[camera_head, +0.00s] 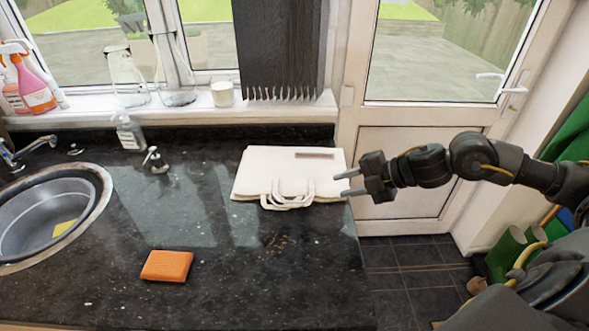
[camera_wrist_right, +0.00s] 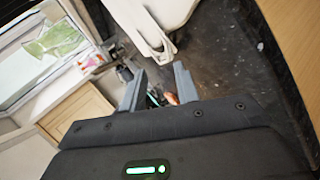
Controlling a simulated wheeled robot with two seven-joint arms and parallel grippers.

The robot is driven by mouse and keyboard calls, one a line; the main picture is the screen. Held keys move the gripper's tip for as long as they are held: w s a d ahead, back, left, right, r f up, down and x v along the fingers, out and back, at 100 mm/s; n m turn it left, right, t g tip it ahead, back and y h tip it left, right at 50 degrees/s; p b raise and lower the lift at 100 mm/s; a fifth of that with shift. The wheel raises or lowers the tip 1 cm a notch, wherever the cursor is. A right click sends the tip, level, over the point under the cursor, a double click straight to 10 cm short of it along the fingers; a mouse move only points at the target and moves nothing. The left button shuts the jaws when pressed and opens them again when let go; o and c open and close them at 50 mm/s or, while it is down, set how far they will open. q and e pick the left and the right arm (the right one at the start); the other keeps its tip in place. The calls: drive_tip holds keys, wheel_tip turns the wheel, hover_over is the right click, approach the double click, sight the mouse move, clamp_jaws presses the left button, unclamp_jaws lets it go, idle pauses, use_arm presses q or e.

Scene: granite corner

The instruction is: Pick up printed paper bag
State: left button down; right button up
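The printed paper bag (camera_head: 285,172) is white and lies flat on the dark granite counter, with its looped handles (camera_head: 287,197) toward the front edge and a small printed strip near its top right. My right gripper (camera_head: 344,183) is at the bag's right side, by the counter's right edge; its fingers are apart and nothing is between them. In the right wrist view the open fingers (camera_wrist_right: 158,88) point toward the bag (camera_wrist_right: 165,14) and its handle, which lie just beyond the tips. Whether a fingertip touches the bag I cannot tell. My left gripper is not in view.
An orange sponge (camera_head: 166,266) lies on the counter (camera_head: 220,300) in front. A steel sink (camera_head: 45,215) is at left. A clear bottle (camera_head: 130,133) and a small dispenser (camera_head: 155,160) stand behind. Glassware and a candle (camera_head: 222,94) line the sill. A white door (camera_head: 410,165) stands right.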

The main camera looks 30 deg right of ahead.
sight(306, 199)
drive_tip(key=a+f, duration=0.1)
drive_tip(key=w+a+f+p, duration=0.1)
drive_tip(key=a+f, duration=0.1)
drive_tip(key=a, duration=0.1)
drive_tip(key=shift+w+p, duration=0.3)
drive_tip(key=shift+w+a+f, duration=0.2)
drive_tip(key=shift+f, duration=0.15)
drive_tip(key=shift+w+a+f, duration=0.1)
drive_tip(key=shift+w+a, duration=0.05)
drive_tip(key=shift+w, duration=0.05)
drive_tip(key=p+x, duration=0.2)
drive_tip(key=x, duration=0.1)
drive_tip(key=shift+w+a+f, duration=0.1)
drive_tip(key=shift+w+f, duration=0.1)
drive_tip(key=shift+w, duration=0.1)
drive_tip(key=shift+w+a+f, duration=0.25)
drive_tip(key=shift+f, duration=0.1)
clamp_jaws()
